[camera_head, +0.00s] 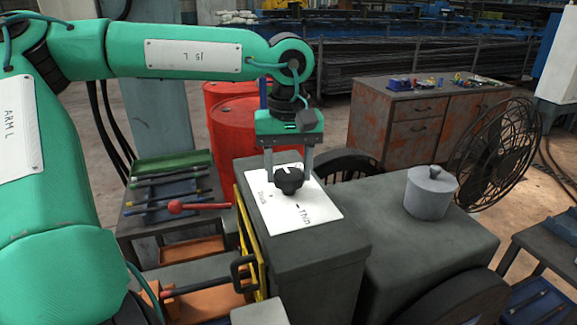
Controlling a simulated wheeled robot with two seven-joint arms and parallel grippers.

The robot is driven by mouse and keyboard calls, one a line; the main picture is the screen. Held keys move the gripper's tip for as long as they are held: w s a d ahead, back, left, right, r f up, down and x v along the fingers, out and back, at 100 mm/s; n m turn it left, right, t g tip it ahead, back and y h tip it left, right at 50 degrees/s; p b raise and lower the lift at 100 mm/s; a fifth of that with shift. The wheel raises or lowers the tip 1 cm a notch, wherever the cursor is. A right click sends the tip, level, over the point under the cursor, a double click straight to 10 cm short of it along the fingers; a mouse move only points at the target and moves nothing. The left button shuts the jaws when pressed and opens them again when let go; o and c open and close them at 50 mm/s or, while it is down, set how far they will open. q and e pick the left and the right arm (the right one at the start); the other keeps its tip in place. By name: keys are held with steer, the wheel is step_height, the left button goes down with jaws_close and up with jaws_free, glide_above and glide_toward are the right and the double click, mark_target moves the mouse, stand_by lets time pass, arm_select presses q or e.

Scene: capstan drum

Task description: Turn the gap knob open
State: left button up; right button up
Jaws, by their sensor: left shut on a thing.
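The gap knob (289,181) is a black lobed knob on top of the dark grey machine housing (311,260). It sits on a white label sheet (313,214) with markings, one of which reads "Thin". My left gripper (289,175) reaches down over the knob from above, with a grey finger on each side of it. It is shut on the knob. The knob's underside and the exact finger contact are partly hidden. My right gripper is not in view.
A grey lidded pot (430,193) stands on the machine's lower top at right. A red-ball lever (176,206) and a yellow-edged panel (247,240) are on the left side. Red drums (238,130), a rusty cabinet (410,130) and a black fan (497,150) stand behind.

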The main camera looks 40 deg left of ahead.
mark_target(288, 173)
arm_select(q)
steer(key=o, duration=1)
steer(key=shift+c, duration=0.2)
steer(key=shift+r, duration=0.1)
step_height(288, 173, up, 14)
steer(key=shift+f, duration=0.2)
